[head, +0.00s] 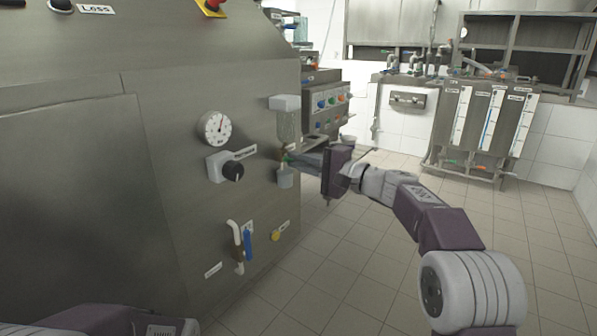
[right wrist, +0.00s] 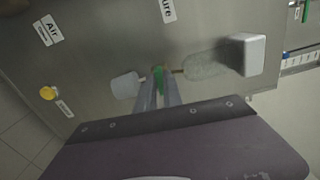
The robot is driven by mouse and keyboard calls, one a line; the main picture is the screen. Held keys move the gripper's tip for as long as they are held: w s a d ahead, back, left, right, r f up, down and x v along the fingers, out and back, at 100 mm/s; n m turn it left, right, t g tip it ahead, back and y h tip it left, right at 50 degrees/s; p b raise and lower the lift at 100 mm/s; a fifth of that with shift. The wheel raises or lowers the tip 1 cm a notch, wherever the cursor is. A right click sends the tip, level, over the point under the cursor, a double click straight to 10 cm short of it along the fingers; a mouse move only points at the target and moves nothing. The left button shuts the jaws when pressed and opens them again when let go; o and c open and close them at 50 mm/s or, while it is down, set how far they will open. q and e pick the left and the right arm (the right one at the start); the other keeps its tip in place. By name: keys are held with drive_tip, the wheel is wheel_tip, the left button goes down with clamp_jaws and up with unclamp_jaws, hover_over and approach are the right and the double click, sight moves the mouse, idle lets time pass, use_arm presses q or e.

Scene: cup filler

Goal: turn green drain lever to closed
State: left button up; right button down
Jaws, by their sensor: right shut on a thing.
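The green drain lever (right wrist: 158,76) shows in the right wrist view between the fingertips of my right gripper (right wrist: 165,90). In the head view only a small green part of the lever (head: 287,158) shows at the tips of my right gripper (head: 291,158). The right gripper is shut on the lever. The lever sits on a pipe between a clear bowl (head: 289,128) above and a small pale cup (head: 285,178) below. Its exact angle is partly hidden by the fingers. Part of my left arm shows at the lower left of the head view; its gripper is out of frame.
The white bowl mount (right wrist: 248,54) juts out beside the gripper. The tiled floor (head: 370,270) is clear.

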drive_tip(key=shift+f+n+b, duration=0.1)
drive_tip(key=shift+n+b, duration=0.25)
drive_tip(key=shift+n, duration=0.05)
idle(0.4)
drive_tip(key=c, duration=1.5)
unclamp_jaws()
drive_tip(key=p+v, duration=0.2)
drive_tip(key=v, duration=0.7)
